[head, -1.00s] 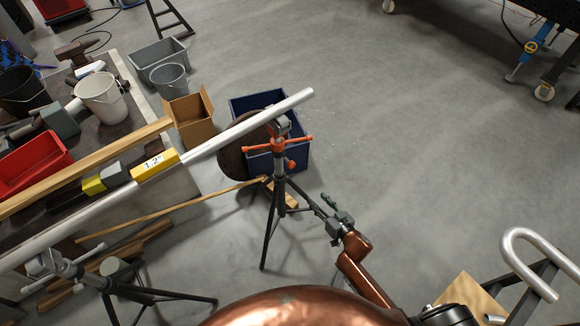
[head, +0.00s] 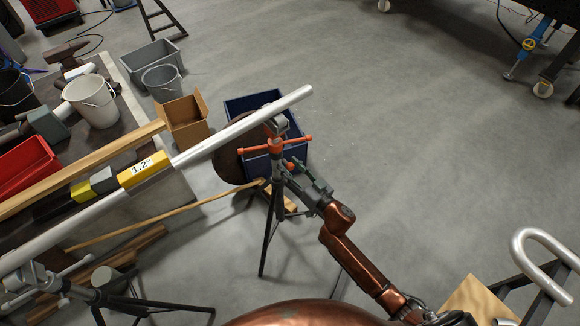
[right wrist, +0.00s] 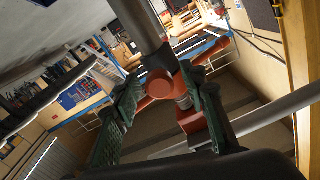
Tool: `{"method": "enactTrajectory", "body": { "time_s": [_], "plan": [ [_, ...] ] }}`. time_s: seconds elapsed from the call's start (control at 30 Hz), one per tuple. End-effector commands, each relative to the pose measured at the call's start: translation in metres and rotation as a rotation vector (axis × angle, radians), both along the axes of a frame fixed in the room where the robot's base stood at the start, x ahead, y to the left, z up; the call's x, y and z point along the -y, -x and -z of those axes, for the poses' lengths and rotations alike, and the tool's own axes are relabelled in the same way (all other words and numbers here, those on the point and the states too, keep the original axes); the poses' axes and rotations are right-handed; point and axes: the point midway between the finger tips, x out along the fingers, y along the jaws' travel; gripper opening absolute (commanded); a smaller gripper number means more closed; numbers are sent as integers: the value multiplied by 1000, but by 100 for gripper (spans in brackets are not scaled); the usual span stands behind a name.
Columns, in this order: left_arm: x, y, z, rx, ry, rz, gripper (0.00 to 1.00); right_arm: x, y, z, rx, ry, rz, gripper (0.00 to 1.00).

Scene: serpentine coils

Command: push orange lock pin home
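A long silver pipe (head: 245,126) with a yellow "1.2"" label rests on a tripod stand (head: 268,225). The stand has an orange cross handle (head: 275,144) just below its head. A small orange knob (head: 290,165), which looks like the lock pin, sits beside the post below that handle, partly covered by my right gripper (head: 297,172). In the right wrist view my gripper's green fingers (right wrist: 162,84) are apart. Orange round parts (right wrist: 158,82) and an orange collar (right wrist: 192,121) show between them. I cannot tell whether a finger touches the pin. My left gripper is not in view.
A blue crate (head: 236,105) and a brown round object (head: 229,163) are behind the stand. A second tripod (head: 110,299) holds the pipe at lower left. A cluttered bench (head: 125,75) is at left.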

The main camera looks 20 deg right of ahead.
Motion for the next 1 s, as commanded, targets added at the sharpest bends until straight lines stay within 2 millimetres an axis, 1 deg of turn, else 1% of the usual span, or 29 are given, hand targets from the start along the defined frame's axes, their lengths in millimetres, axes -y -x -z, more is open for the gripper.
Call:
{"method": "enactTrajectory", "body": {
  "time_s": [0.23,0.8,1.0],
  "plan": [
    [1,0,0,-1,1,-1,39,0,-1,0,-1,0,1,39],
    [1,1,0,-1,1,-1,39,0,0,0,-1,0,1,0],
    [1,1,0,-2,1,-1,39,0,0,1,-1,0,1,0]
  ]
}}
